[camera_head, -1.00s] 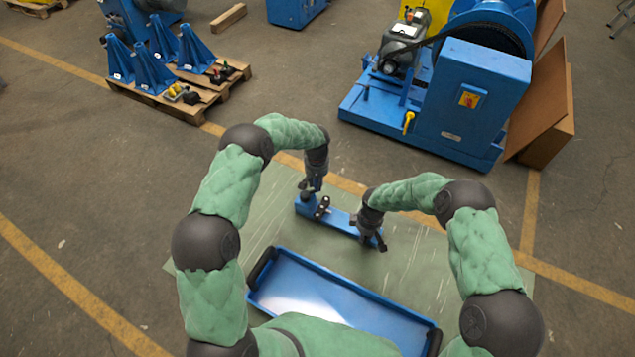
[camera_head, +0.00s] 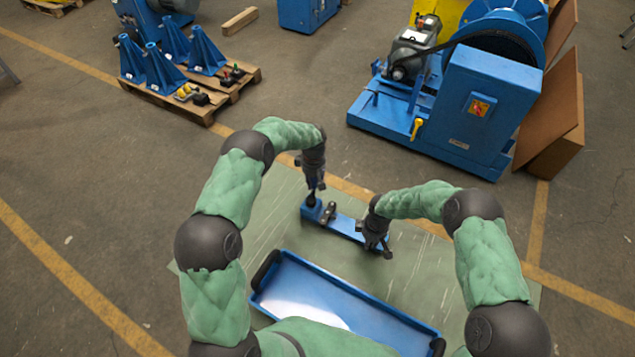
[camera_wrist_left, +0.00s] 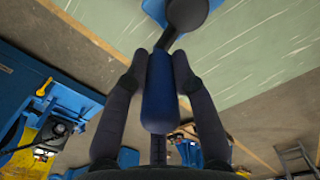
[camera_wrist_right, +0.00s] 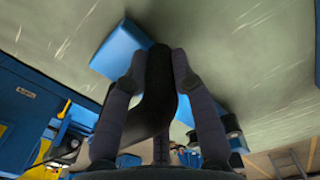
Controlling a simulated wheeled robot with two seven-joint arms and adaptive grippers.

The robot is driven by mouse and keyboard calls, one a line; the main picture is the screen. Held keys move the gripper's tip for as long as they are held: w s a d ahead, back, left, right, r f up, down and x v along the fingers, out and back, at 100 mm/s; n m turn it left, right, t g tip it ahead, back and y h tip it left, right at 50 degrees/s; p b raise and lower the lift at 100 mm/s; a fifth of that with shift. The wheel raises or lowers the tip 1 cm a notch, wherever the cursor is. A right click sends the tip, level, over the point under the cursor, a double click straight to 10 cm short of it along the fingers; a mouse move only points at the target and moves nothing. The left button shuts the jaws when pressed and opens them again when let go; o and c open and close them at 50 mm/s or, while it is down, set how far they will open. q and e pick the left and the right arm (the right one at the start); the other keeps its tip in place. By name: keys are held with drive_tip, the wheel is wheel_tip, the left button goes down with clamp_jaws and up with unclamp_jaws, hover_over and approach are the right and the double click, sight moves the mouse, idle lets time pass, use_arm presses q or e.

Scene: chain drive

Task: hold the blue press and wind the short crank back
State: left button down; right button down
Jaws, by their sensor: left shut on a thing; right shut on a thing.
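The blue press (camera_head: 344,226) lies as a long narrow body on the pale green sheet, running from upper left to lower right. My left gripper (camera_head: 311,190) is above its left end, shut on the blue grip (camera_wrist_left: 158,95) of the short crank. The crank's dark arm and round hub (camera_wrist_left: 187,12) show past the fingertips in the left wrist view. My right gripper (camera_head: 376,243) is at the press's right end, shut on a dark bent handle (camera_wrist_right: 155,85). The blue end of the press (camera_wrist_right: 120,52) shows beside that handle. The fingers partly hide both held parts.
A blue tray (camera_head: 340,300) with dark handles lies in front of the press. A large blue machine (camera_head: 490,105) stands behind to the right. A pallet (camera_head: 215,110) with blue stands (camera_head: 160,72) is at the back left. Bare floor lies between them.

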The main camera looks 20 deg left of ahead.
use_arm(q)
drive_tip(key=shift+s+a+r+n, duration=0.1)
drive_tip(key=shift+s+a+n, duration=0.45)
drive_tip(key=shift+n, duration=1.25)
drive_tip(key=shift+s+a+n, duration=0.2)
drive_tip(key=shift+a+n, duration=0.55)
drive_tip(key=shift+n, duration=1.05)
drive_tip(key=shift+s+a+r+n, duration=0.1)
drive_tip(key=shift+s+a+n, duration=0.45)
drive_tip(key=shift+n, duration=1.25)
drive_tip(key=shift+w+a, duration=0.1)
drive_tip(key=shift+a, duration=0.05)
drive_tip(key=c, duration=1)
unclamp_jaws()
drive_tip(key=shift+f, duration=0.1)
use_arm(e)
drive_tip(key=shift+w+r, duration=0.1)
use_arm(q)
wheel_tip(320, 180, up, 12)
